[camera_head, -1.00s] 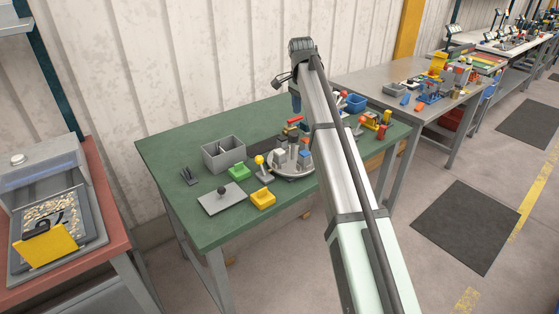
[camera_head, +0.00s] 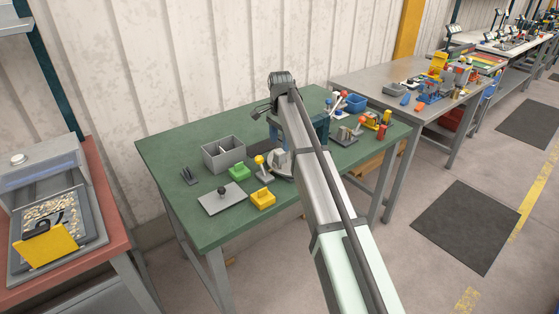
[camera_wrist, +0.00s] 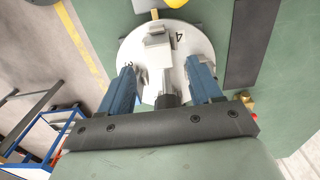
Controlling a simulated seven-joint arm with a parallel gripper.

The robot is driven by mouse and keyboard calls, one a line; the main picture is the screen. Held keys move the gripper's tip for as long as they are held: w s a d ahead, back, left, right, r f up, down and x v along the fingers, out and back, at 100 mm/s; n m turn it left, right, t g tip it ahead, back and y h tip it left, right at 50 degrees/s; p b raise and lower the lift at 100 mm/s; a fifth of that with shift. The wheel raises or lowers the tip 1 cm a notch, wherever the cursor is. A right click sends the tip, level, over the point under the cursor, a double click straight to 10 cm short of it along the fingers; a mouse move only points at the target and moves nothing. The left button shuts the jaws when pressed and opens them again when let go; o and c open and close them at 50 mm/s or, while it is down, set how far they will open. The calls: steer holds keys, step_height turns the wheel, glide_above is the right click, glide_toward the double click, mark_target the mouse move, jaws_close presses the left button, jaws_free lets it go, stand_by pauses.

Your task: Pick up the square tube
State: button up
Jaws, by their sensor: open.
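The round pale turntable plate (camera_wrist: 196,42), with the numbers 3 and 4 on it, lies below my gripper in the wrist view. Its edge shows in the head view (camera_head: 282,165), mostly behind my arm. A light grey, square-sided piece (camera_wrist: 157,52) stands on the plate; it looks like the square tube, but I cannot be sure. My gripper (camera_wrist: 160,68) is open, with its two blue fingers on either side of this piece's near end, apart from each other. Whether they touch it cannot be told. A dark rounded part (camera_wrist: 168,99) shows between the fingers.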

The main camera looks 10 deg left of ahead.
mark_target(279, 151)
steer(key=shift+s+a+f, duration=0.1)
steer(key=shift+f, duration=2.65)
steer(key=c, duration=1)
